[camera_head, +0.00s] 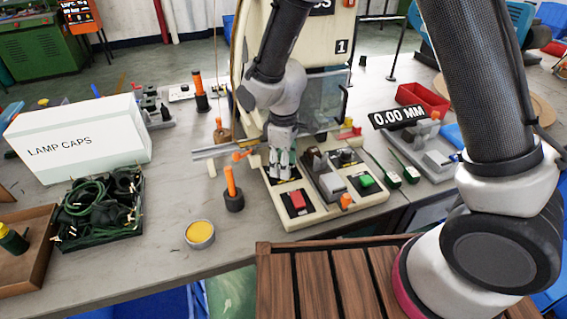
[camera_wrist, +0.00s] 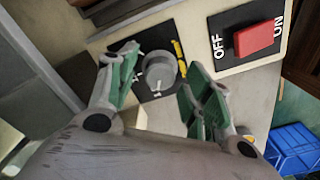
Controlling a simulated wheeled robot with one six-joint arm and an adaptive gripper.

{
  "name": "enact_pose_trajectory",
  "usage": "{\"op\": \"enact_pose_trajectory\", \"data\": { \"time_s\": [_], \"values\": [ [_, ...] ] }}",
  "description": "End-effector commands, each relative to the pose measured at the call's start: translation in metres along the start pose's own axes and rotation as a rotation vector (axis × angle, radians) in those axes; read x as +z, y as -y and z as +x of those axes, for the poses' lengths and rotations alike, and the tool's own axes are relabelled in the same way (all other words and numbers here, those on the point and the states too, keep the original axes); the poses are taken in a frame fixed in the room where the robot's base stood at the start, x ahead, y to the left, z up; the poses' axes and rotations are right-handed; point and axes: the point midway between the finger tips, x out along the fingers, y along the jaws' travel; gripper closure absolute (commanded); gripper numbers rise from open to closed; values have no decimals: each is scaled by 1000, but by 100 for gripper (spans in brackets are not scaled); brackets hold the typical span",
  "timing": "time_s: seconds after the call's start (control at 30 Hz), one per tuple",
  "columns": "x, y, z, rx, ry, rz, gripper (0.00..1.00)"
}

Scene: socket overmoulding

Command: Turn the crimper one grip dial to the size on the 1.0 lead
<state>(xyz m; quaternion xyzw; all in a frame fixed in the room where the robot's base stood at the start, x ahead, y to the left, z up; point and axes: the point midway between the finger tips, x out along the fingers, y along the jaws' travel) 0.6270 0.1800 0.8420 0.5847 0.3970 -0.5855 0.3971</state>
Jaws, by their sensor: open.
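Crimper one (camera_head: 335,58), a cream machine marked 1, stands at the middle of the bench. My gripper (camera_head: 283,172) points down at the left part of its base, and it hides the dial in the head view. In the wrist view the round grey grip dial (camera_wrist: 157,69) sits on a black plate with a yellow mark and white markings too small to read. My gripper (camera_wrist: 161,66) is open there, with its green-padded fingers on either side of the dial. I cannot tell whether they touch it. I cannot identify the 1.0 lead or read its size.
A red OFF/ON switch (camera_wrist: 257,38) is right of the dial. A green button (camera_head: 366,180) sits on the base's right part. An orange-handled tool (camera_head: 232,190) and a yellow-filled tin (camera_head: 200,233) stand to the left. A tray of dark cables (camera_head: 137,228) lies farther left, by the LAMP CAPS box (camera_head: 80,140).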

Motion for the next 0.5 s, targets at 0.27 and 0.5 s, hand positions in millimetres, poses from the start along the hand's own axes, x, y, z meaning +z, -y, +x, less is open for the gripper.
{"op": "enact_pose_trajectory", "data": {
  "time_s": [0.27, 0.5],
  "values": [
    [-1, -1, -52, 3, -7, 0, 50],
    [-1, 0, -99, 2, -4, 0, 50]
  ]
}}
